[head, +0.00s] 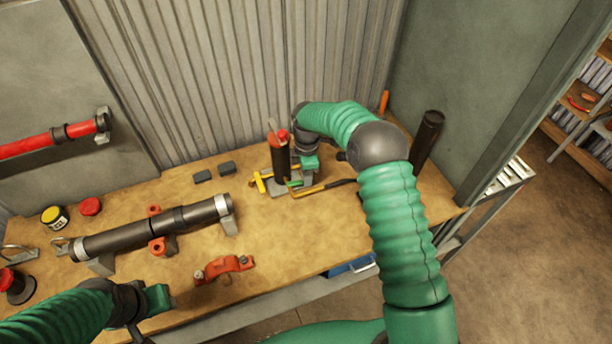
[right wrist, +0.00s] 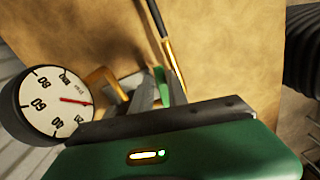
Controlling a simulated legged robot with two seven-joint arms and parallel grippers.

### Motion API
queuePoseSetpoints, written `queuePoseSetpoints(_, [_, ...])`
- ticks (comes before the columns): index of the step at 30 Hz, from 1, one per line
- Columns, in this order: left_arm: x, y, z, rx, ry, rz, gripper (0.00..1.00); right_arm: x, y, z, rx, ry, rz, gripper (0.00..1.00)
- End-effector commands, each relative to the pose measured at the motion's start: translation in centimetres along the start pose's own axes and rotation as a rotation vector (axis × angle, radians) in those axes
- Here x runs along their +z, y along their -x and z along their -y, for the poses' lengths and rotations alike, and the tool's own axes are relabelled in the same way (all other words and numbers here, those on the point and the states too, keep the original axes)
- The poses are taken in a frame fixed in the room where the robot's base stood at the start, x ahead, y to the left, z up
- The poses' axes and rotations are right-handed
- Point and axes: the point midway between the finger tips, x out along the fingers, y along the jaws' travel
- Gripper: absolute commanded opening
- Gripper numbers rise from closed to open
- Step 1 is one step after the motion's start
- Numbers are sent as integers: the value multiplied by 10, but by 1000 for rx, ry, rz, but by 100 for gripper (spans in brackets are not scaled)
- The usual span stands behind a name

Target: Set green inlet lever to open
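A dark upright riser with a red top (head: 280,155) stands on a grey base at the back of the bench. The green inlet lever (head: 294,183) is low at its front; a yellow lever (head: 260,182) is to its left. My right gripper (head: 309,168) is just right of the riser, pointing down. In the right wrist view the green lever (right wrist: 160,84) shows between the two grey fingers (right wrist: 160,92), which stand apart; contact is not clear. A white-faced gauge (right wrist: 55,103) is close at left. My left gripper (head: 150,302) is over the front bench edge; its fingers are unclear.
A dark pipe assembly (head: 150,229) lies on the bench (head: 290,235) at left, with a red clamp (head: 224,268) in front. A yellow-handled tool (head: 310,190) lies by the riser. A dark cylinder (head: 427,138) stands at right. The bench centre is clear.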

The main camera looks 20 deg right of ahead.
Motion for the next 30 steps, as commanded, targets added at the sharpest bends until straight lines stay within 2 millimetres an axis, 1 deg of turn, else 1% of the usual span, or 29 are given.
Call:
queuePoseSetpoints(1, [0,0,0,0,0,0,36,0,0,0,0,0,0,27])
queuePoseSetpoints(3, [0,0,0,0,0,0,36,0,0,0,-1,0,0,36])
queuePoseSetpoints(11, [0,0,0,0,0,0,36,-1,0,1,-2,0,-1,36])
queuePoseSetpoints(14, [0,-2,0,0,0,0,36,-1,4,0,-1,0,-1,36])
queuePoseSetpoints(17, [1,-5,0,0,0,0,36,0,19,0,2,0,-1,36])
queuePoseSetpoints(19, [2,-9,0,0,0,0,36,0,36,-1,3,0,-1,36])
queuePoseSetpoints(27, [4,-19,0,0,0,0,36,0,116,-2,3,0,-2,36])
queuePoseSetpoints(30, [5,-20,0,0,0,0,36,0,141,-2,2,0,-1,36])
